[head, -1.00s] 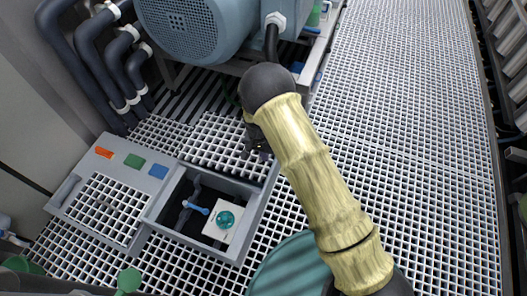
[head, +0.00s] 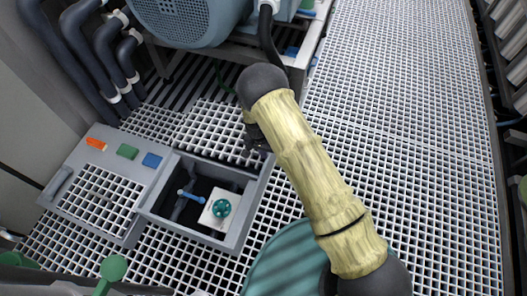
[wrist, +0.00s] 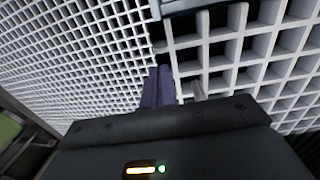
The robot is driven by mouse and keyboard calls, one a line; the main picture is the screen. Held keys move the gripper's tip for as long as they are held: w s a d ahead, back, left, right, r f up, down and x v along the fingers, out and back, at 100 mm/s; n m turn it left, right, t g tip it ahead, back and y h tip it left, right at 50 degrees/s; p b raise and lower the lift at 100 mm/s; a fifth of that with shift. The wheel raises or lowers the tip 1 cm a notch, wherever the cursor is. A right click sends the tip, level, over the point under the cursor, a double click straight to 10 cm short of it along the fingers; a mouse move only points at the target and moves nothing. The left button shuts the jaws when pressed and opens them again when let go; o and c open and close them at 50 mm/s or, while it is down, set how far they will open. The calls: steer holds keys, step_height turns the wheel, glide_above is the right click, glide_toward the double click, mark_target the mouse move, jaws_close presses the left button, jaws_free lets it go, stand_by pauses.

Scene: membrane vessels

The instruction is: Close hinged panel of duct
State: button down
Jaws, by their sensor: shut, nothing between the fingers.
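The duct is a grey box in the floor (head: 150,187) with an open compartment at its right. Inside are a blue-handled part (head: 190,196) and a white block with a teal knob (head: 221,208). A white grid panel (head: 218,128), which looks like the hinged panel, stands open at the compartment's back edge; its exact tilt is hard to tell. It also fills the right of the wrist view (wrist: 235,50). My gripper (head: 262,146) is at the panel's right edge, partly behind my arm. In the wrist view its fingers (wrist: 156,88) are together and empty, beside the panel; contact is unclear.
A blue-grey motor (head: 185,20) stands behind the duct, with dark pipes (head: 88,55) at the back left. A round teal lid (head: 285,265) is at the front. White floor grating (head: 420,130) is open to the right.

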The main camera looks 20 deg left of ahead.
steer(key=f, duration=0.3)
steer(key=d+f+b, duration=0.1)
steer(key=f, duration=0.2)
steer(key=shift+s+d, duration=0.1)
steer(key=shift+s, duration=0.05)
steer(key=shift+r, duration=0.1)
steer(key=shift+r+p, duration=0.4)
steer(key=shift+r, duration=0.1)
step_height(320, 180, up, 14)
steer(key=p, duration=0.7)
glide_above(266, 166)
